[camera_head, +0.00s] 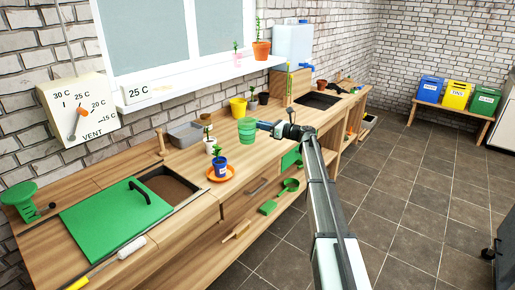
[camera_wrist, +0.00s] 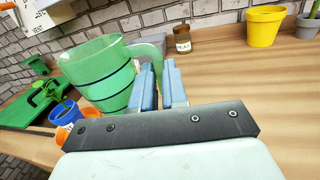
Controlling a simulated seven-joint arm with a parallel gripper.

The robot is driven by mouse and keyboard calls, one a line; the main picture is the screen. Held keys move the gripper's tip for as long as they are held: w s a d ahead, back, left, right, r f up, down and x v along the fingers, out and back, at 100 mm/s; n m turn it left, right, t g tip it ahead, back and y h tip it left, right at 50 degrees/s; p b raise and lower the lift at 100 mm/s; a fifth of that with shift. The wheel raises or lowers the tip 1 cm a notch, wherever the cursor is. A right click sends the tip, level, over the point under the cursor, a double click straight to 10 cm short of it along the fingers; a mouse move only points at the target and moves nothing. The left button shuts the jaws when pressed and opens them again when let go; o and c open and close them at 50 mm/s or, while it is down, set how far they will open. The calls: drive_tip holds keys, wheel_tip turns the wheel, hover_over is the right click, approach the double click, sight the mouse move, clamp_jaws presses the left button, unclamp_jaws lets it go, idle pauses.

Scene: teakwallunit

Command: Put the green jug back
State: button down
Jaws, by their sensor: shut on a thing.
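The green jug (camera_head: 247,131) is upright near the front of the wooden bench, in the middle of the head view. In the wrist view the jug (camera_wrist: 98,75) fills the upper left, with dark bands around its body and its handle at the right. My gripper (camera_head: 266,126) comes in from the right of the jug. In the wrist view the blue fingers of my gripper (camera_wrist: 160,88) are shut on the jug's handle, and they hide part of it. I cannot tell whether the jug's base touches the bench.
A white pot (camera_head: 210,146), grey tray (camera_head: 186,135) and yellow pot (camera_head: 238,108) are nearby. A green lid (camera_head: 115,220) lies at left. Bare bench shows in the wrist view (camera_wrist: 225,75).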

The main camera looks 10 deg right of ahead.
drive_tip(key=shift+f, duration=4)
drive_tip(key=shift+f, duration=0.15)
drive_tip(key=c, duration=1.1)
unclamp_jaws()
drive_tip(key=shift+c, duration=0.2)
drive_tip(key=shift+s+d, duration=0.25)
drive_tip(key=shift+d, duration=0.05)
drive_tip(key=v, duration=1.1)
